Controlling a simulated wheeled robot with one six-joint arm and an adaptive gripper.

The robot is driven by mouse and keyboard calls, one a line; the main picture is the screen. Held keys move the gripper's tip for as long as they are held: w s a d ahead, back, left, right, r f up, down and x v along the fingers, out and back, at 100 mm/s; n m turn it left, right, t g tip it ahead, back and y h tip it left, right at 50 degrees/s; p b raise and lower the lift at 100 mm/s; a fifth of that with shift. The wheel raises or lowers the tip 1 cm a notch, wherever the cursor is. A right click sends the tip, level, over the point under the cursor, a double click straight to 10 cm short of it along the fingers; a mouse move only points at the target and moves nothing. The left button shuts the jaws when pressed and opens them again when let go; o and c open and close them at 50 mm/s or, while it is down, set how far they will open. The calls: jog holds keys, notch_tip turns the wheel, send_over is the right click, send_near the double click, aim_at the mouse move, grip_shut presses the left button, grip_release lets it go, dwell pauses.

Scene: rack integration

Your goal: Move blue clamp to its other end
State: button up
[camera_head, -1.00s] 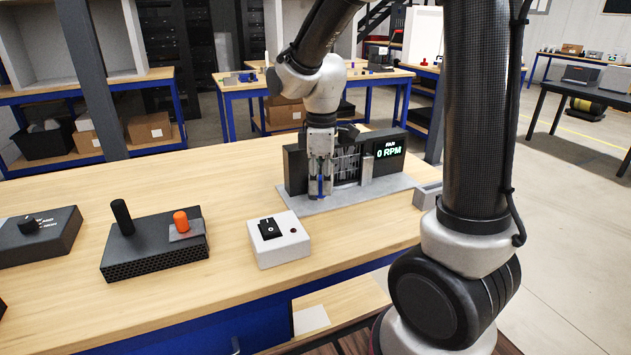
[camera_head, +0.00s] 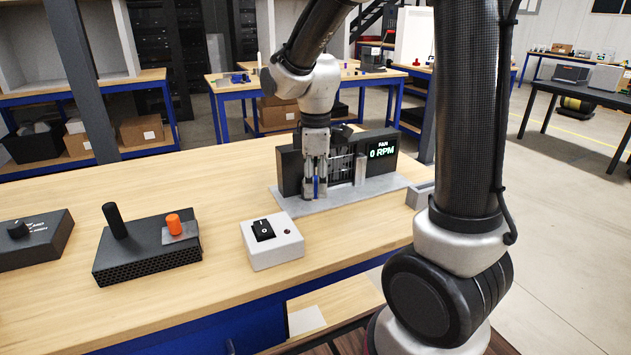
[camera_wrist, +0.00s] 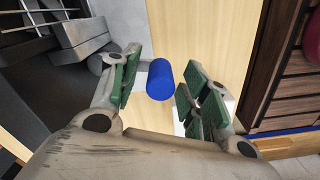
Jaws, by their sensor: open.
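The blue clamp (camera_wrist: 160,80) shows in the wrist view as a short blue cylinder, lying between the two green-padded fingers of my gripper (camera_wrist: 155,88). The fan unit's display (camera_head: 382,149) reads FAN 0 RPM. My gripper hides part of the unit's front.
The unit stands on a grey plate (camera_head: 345,194) on the wooden bench (camera_head: 215,170). A white switch box (camera_head: 275,250), a black box with a black lever and orange knob (camera_head: 140,258), and another dark control box (camera_head: 38,245) stand along the bench to the left.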

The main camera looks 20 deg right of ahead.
notch_tip(320, 180, up, 12)
dwell(0.5)
dwell(0.4)
jog(key=f+m, duration=0.1)
jog(key=m, duration=0.1)
jog(key=s+f+m, duration=0.1)
jog(key=m, duration=0.1)
jog(key=shift+s+d, duration=0.1)
jog(key=shift+d, duration=0.05)
jog(key=s+d+m+t, duration=0.1)
jog(key=s+d+m, duration=0.1)
jog(key=s, duration=0.3)
jog(key=s+d+r+m+t, duration=0.1)
jog(key=s+d+m+t, duration=0.1)
jog(key=s, duration=0.4)
jog(key=s+d+m+t, duration=0.1)
jog(key=s+d+m, duration=0.2)
jog(key=s+m, duration=0.2)
jog(key=shift+s+d+r, duration=0.2)
jog(key=shift+d+r, duration=0.15)
jog(key=shift+d, duration=0.05)
